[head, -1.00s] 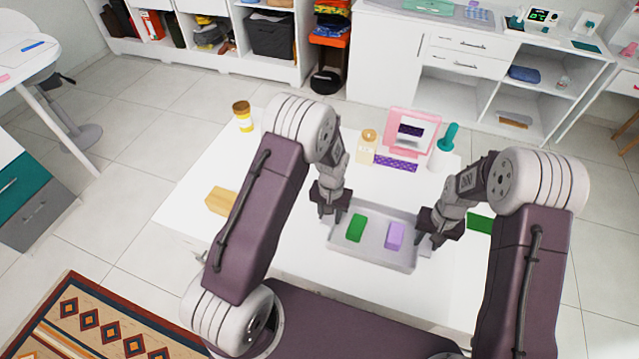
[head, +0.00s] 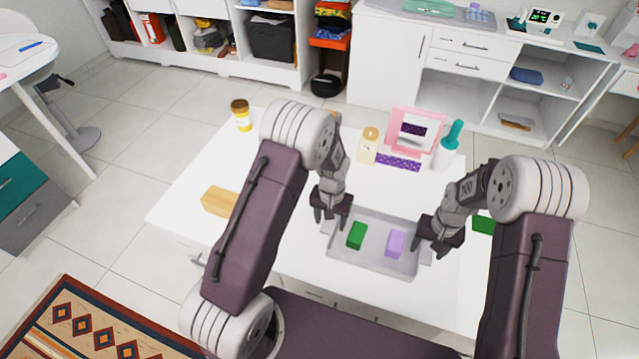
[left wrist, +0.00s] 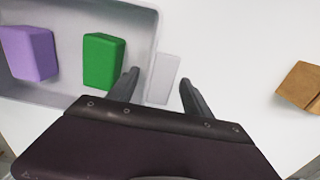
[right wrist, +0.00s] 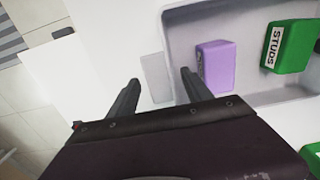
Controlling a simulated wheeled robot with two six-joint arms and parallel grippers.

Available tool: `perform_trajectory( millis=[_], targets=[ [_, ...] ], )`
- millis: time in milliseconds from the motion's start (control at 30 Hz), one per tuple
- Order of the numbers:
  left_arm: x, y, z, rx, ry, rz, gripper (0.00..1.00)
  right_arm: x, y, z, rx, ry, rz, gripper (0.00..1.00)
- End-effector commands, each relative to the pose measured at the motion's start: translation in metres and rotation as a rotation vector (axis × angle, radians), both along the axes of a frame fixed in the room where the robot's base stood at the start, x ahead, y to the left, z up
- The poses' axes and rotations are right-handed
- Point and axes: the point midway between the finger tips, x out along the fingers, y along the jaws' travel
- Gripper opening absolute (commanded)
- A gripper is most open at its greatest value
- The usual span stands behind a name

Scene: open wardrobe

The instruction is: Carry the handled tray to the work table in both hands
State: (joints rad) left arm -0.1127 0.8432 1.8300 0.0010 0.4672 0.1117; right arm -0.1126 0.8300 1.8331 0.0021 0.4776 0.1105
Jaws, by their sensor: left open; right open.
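The grey handled tray (head: 350,264) rests on a white table (head: 180,225), a pale handle at each end. It holds a green box (head: 356,235) and a lilac box (head: 395,244), also in both wrist views. My left gripper (head: 331,219) is open at the tray's left end. In the left wrist view the pale handle (left wrist: 163,80) shows between its fingers, apparently untouched. My right gripper (head: 427,250) is open at the right end. In the right wrist view the other handle (right wrist: 155,78) shows between its fingers. Finger height above the handles is unclear.
A wooden block (head: 218,201) and a yellow-labelled jar (head: 241,116) are left on the table. A beige bottle (head: 367,147), pink frame (head: 412,128) and teal-topped bottle (head: 449,145) stand behind the tray. Another green box (head: 483,225) lies to its right.

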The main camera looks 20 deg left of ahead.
Motion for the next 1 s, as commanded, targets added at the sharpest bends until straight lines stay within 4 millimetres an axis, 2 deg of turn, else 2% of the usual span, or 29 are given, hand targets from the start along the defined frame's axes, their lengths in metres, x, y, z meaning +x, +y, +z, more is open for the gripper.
perform_trajectory(
  millis=[300,433,667,767,1000],
  targets=[
    [0.001,0.000,0.080,-0.001,-0.007,0.000,0.58,0.000,0.000,0.000,0.000,0.000,0.000,0.58],
    [0.001,0.000,0.100,-0.001,-0.005,0.000,0.58,0.000,0.000,0.000,0.000,0.000,0.000,0.58],
    [-0.001,0.000,0.109,0.000,-0.001,0.000,0.58,0.000,0.000,0.000,0.000,0.000,0.000,0.58],
    [-0.001,0.000,0.109,0.000,-0.001,0.000,0.58,0.001,0.000,0.009,0.000,-0.002,0.000,0.58],
    [0.000,0.000,0.109,0.000,-0.001,0.000,0.58,0.001,0.000,0.068,0.000,-0.006,0.000,0.58]
  ],
)
